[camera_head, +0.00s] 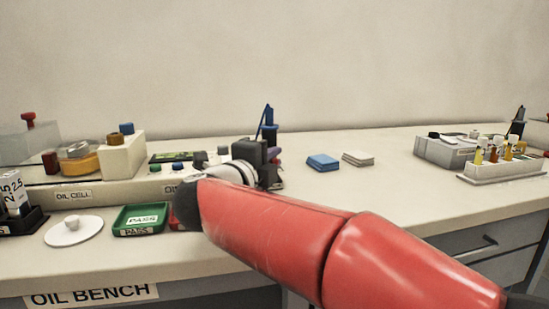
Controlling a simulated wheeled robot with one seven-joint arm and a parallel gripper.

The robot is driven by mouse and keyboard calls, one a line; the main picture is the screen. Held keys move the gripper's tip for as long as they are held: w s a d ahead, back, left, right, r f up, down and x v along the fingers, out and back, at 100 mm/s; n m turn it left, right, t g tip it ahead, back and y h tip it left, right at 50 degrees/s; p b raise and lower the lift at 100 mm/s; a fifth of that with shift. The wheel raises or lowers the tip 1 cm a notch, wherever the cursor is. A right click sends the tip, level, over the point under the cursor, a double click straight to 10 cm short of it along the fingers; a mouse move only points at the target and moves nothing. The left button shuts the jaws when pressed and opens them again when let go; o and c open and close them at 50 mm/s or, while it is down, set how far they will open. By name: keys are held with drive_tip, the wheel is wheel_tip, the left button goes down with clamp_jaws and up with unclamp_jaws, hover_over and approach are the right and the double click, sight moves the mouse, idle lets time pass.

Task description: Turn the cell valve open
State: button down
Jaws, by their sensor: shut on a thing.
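The oil cell (73,196) is a pale, low unit with a clear cover at the left of the bench. A cream block (122,156) with a brown and a blue knob stands on it. My gripper (268,160) is dark grey, at mid-bench beyond my red arm, past the right part of the low unit. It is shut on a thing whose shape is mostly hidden. A small purple-blue bit shows at its right side. I cannot make out the cell valve for certain; the gripper and arm hide this part of the bench.
A green PASS tray (141,219), a white lid (74,231) and a dark holder (18,219) stand in front. Blue pads (323,162), white pads (358,159) and a vial rack (503,173) stand right. The right-centre bench is clear.

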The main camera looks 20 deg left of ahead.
drive_tip(key=shift+s+a+m+h, duration=0.15)
drive_tip(key=shift+m+h, duration=0.35)
drive_tip(key=shift+h, duration=0.3)
drive_tip(key=c, duration=1.7)
unclamp_jaws()
drive_tip(key=b+v, duration=0.1)
drive_tip(key=v, duration=0.6)
drive_tip(key=shift+s+a+r, duration=0.1)
drive_tip(key=shift+s+a, duration=0.05)
drive_tip(key=shift+s, duration=0.2)
